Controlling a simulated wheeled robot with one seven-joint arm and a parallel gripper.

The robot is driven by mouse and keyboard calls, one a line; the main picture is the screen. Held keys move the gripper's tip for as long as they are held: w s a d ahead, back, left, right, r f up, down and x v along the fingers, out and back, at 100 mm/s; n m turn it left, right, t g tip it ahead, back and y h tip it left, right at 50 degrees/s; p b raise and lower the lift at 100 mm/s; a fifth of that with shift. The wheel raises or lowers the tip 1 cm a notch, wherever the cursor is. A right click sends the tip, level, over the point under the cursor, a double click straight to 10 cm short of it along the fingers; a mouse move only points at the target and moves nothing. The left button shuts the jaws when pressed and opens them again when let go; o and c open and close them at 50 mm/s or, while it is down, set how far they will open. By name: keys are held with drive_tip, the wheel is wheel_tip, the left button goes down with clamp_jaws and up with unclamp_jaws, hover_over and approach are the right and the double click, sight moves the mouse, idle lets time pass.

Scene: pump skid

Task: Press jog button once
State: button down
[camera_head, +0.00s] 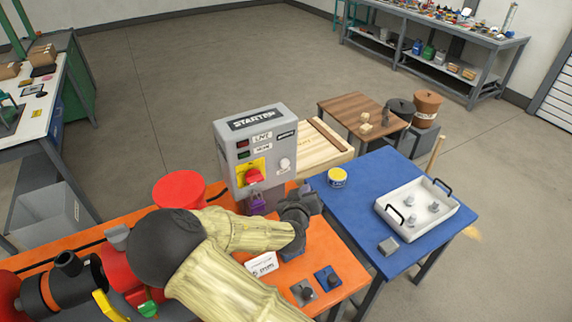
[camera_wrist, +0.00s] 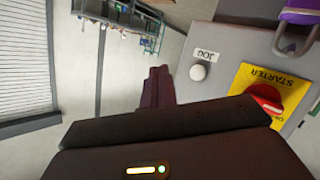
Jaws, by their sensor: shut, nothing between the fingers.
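The grey starter box (camera_head: 232,150) stands upright on the orange skid in the head view. Its round white jog button (camera_head: 284,164) is low on the right of its face. In the wrist view the starter box is upside down, and the white jog button (camera_wrist: 198,72) sits by its JOG label (camera_wrist: 206,56). My gripper (camera_wrist: 158,72) is shut and empty. Its fingertips appear left of the button in the wrist view, with a gap between them in the picture; the depth is unclear. In the head view my gripper (camera_head: 308,197) is in front of the box's lower right, fingertips unclear.
A red rotary switch on a yellow plate (camera_wrist: 265,105) is beside the button, with a purple padlock (camera_wrist: 299,16) near it. A blue table (camera_head: 350,215) with a white tray (camera_head: 440,222) and a yellow tin (camera_head: 337,177) stands to the right. Open floor lies behind.

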sight(285, 163)
drive_tip(key=shift+w+a, duration=0.1)
drive_tip(key=shift+w, duration=0.05)
drive_tip(key=w+a, duration=0.4)
drive_tip(key=w, duration=0.3)
drive_tip(key=shift+a, duration=0.35)
drive_tip(key=shift+w, duration=0.1)
idle(1.7)
drive_tip(key=shift+w+a+b, duration=0.2)
drive_tip(key=shift+w+b, duration=0.05)
drive_tip(key=shift+b, duration=0.05)
